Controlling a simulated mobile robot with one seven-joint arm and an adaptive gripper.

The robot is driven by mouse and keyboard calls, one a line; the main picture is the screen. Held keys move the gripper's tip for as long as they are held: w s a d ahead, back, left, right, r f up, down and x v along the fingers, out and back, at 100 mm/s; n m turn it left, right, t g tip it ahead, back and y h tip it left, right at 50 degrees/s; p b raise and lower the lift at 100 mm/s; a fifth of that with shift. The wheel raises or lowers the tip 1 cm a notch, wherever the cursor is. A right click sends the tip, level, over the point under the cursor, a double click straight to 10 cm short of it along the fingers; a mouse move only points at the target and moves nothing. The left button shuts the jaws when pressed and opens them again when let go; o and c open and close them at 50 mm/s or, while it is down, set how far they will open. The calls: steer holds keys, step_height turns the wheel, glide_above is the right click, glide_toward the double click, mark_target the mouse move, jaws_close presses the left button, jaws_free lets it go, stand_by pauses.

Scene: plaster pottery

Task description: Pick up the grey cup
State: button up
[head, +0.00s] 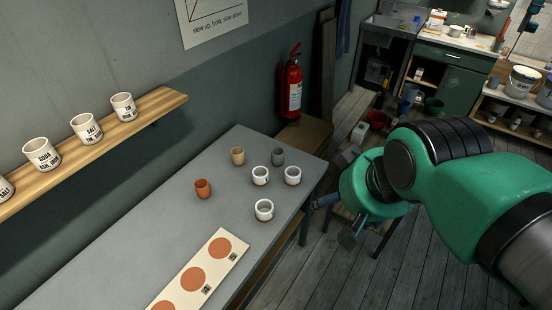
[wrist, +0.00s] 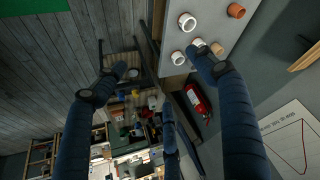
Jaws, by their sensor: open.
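The grey cup (head: 278,156) stands upright at the far end of the grey table (head: 150,235) in the head view, behind two white cups and right of a tan cup. I cannot make it out in the wrist view, where a finger covers part of the cup group. My gripper (head: 335,205) is off the table's right edge, to the right of the cups and apart from them. Its blue fingers are spread open and empty in the wrist view (wrist: 160,68).
White cups (head: 260,175) (head: 292,175) (head: 264,210), the tan cup (head: 238,156) and a terracotta cup (head: 203,189) stand nearby. A board with orange discs (head: 220,248) lies in front. A fire extinguisher (head: 291,85) hangs behind. A shelf (head: 60,168) holds jars.

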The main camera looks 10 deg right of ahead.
steer(key=shift+w, duration=0.1)
steer(key=shift+c, duration=0.3)
stand_by(0.3)
steer(key=n+g+p, duration=0.1)
steer(key=n, duration=0.1)
glide_above(278, 152)
steer(key=s, duration=0.5)
step_height(278, 152, down, 30)
steer(key=shift+w+d+y, duration=0.15)
steer(key=shift+d+y, duration=0.25)
steer(key=shift+d, duration=0.05)
steer(key=shift+b+x, duration=0.35)
steer(key=shift+x, duration=3.85)
